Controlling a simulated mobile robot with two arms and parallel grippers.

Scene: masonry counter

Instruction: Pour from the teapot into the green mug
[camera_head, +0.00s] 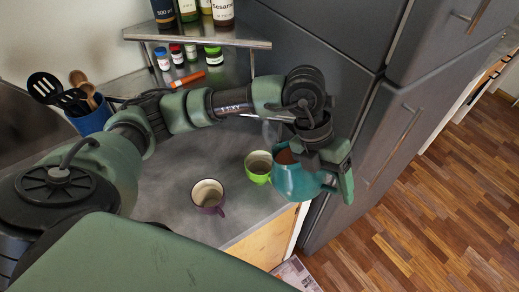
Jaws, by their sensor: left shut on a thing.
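A teal teapot (293,184) is held by my left gripper (322,160) near the counter's right edge. The gripper is shut on it at its right and upper side, and the fingers hide part of the teapot. The green mug (258,168) stands on the counter just left of the teapot. The teapot overlaps the mug's right edge in the picture. I cannot tell if they touch. The mug's opening faces up and its inside looks pale. My right gripper is not in view.
A purple mug (208,196) stands on the grey counter (165,205), left of the green mug. A blue utensil holder (91,121) is at the left. A shelf (200,37) with several bottles stands behind. Tall dark cabinets (335,60) close off the right side.

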